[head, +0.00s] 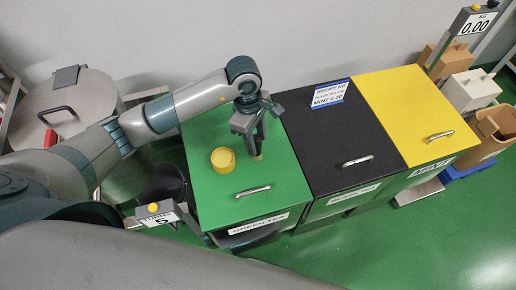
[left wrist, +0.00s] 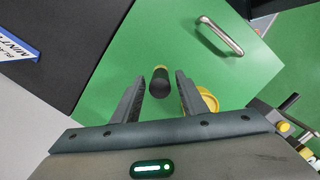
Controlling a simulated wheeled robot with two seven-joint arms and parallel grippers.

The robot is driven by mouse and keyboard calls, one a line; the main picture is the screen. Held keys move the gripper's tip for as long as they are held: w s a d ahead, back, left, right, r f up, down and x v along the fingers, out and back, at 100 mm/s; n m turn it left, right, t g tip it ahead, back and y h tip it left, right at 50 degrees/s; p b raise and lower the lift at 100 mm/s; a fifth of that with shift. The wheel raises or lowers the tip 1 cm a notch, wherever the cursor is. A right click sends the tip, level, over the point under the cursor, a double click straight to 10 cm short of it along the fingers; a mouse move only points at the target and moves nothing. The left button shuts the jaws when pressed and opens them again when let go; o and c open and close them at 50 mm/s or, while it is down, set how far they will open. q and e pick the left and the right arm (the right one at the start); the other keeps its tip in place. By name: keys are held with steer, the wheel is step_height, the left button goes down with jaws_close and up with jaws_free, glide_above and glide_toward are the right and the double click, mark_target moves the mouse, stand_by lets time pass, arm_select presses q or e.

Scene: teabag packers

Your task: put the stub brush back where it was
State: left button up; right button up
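The stub brush (left wrist: 160,82) looks like a short dark cylinder with a yellowish end in the left wrist view. In the head view only a small tan part of it (head: 257,155) shows below my fingers, at the green lid (head: 205,190). My left gripper (head: 251,143) points down over the green lid. In the left wrist view its fingers (left wrist: 160,76) are apart, one on each side of the brush, with green showing in the gaps. Whether the brush touches the lid is hard to tell. My right gripper is not in view.
A round yellow pot (head: 223,160) stands on the green lid, left of the gripper. A metal handle (head: 253,191) lies nearer the front edge. A black lid (head: 335,135) and a yellow lid (head: 405,105) adjoin to the right. A steel drum (head: 85,95) stands at left.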

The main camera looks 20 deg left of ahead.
arm_select(q)
steer(key=r, duration=0.1)
steer(key=r+b, duration=0.1)
steer(key=r, duration=0.3)
steer(key=shift+w+a+r+b, duration=0.1)
steer(key=shift+a+r+b, duration=0.1)
steer(key=shift+a+b, duration=0.2)
steer(key=shift+r, duration=0.7)
